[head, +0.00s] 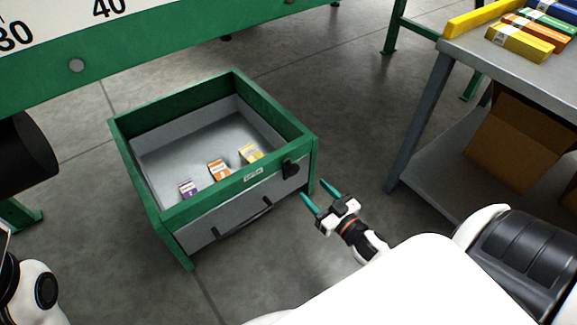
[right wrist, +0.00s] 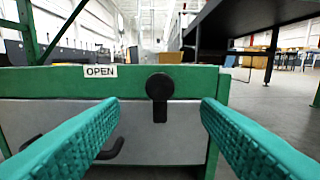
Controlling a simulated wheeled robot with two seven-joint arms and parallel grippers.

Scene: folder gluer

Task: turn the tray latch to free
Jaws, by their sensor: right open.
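The tray (head: 218,195) has a green frame and a grey front panel with a dark handle (head: 238,220). The tray latch (head: 290,168) is a black round knob at the right end of the tray front. In the right wrist view the latch (right wrist: 160,88) shows a short lever pointing straight down. My right gripper (head: 314,190) is open and empty, in front of the tray's right corner. In the right wrist view its two teal fingers stand left and right of the latch's line, and the latch appears beyond them, apart. My left gripper is out of view.
A label reading OPEN (right wrist: 100,71) is left of the latch. Small purple (head: 188,189), orange (head: 218,169) and yellow (head: 250,153) boxes are in the tray. A grey table (head: 470,50) with several cartons stands right. Floor between it and the tray is clear.

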